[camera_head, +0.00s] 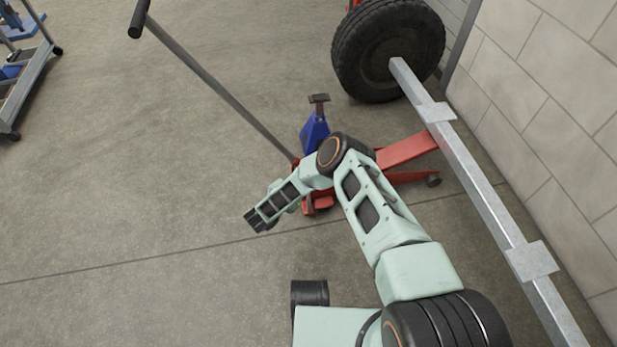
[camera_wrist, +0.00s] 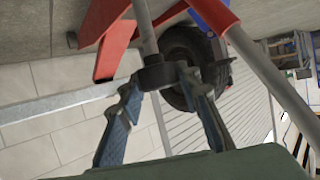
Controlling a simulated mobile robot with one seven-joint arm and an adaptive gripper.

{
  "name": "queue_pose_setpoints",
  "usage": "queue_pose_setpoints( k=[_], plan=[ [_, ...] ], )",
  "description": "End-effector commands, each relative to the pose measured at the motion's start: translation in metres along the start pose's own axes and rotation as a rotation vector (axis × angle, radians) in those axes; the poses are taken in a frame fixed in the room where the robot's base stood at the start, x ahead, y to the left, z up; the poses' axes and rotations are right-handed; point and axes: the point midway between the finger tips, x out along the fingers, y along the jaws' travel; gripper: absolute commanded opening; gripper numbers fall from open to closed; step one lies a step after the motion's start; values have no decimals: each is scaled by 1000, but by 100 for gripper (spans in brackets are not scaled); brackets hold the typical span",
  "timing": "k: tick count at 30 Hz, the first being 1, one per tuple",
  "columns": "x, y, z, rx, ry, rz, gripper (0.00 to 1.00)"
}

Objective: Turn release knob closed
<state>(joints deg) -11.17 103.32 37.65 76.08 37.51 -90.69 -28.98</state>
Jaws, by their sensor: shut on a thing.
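The red floor jack (camera_head: 405,151) is on the concrete floor, with its long grey handle (camera_head: 215,85) slanting up to the left. In the wrist view, its red parts (camera_wrist: 115,50) show at the top left. A dark round knob (camera_wrist: 156,76) sits at the end of a grey rod (camera_wrist: 145,30). My gripper (camera_wrist: 160,80) is shut on this knob, with one blue-grey finger on each side. In the head view my forearm hangs over the jack, and the fingertips and knob cannot be made out there.
A blue stand (camera_head: 315,132) is beside the jack. The galvanised trailer beam (camera_head: 475,180) runs along the right, with a tyre (camera_head: 385,55) behind and a block wall (camera_head: 550,100) beyond. The grey handle (camera_wrist: 268,85) passes right of my fingers.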

Motion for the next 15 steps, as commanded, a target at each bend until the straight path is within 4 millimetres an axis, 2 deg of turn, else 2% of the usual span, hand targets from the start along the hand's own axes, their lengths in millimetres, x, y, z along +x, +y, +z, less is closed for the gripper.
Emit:
queue_pose_setpoints(
  k=[9, 10, 15],
  plan=[
    [1, -1, -2, 3, 3, -1, 7],
    [1, -1, -2, 3, 3, -1, 32],
    [1, -1, -1, 2, 2, 0, 50]
  ],
)
